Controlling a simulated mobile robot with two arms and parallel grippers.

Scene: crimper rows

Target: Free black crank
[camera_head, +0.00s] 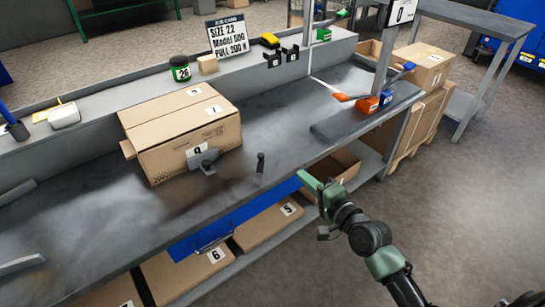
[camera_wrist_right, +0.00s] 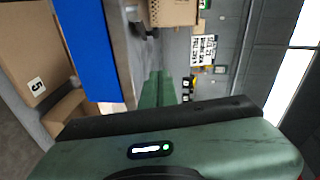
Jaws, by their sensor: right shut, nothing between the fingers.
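A small dark upright handle (camera_head: 261,162) stands on the grey workbench, right of a large cardboard box (camera_head: 165,122); it may be the black crank. A dark grey fitting (camera_head: 204,160) sits against the front of that box, and I cannot tell whether the two parts are joined. A dark part (camera_wrist_right: 138,30) also shows beside the box in the right wrist view. My right gripper (camera_head: 308,181) is shut and empty, off the bench's front edge, right of the handle and apart from it. Its green fingers (camera_wrist_right: 158,88) are together in the wrist view. My left gripper is out of view.
A blue panel (camera_head: 235,218) runs under the bench front, with boxes on the lower shelf. A sign (camera_head: 227,35) and a black-and-green jar (camera_head: 180,69) stand on the back ledge. Orange and blue items (camera_head: 368,103) lie at the right. The bench (camera_head: 300,110) is clear between.

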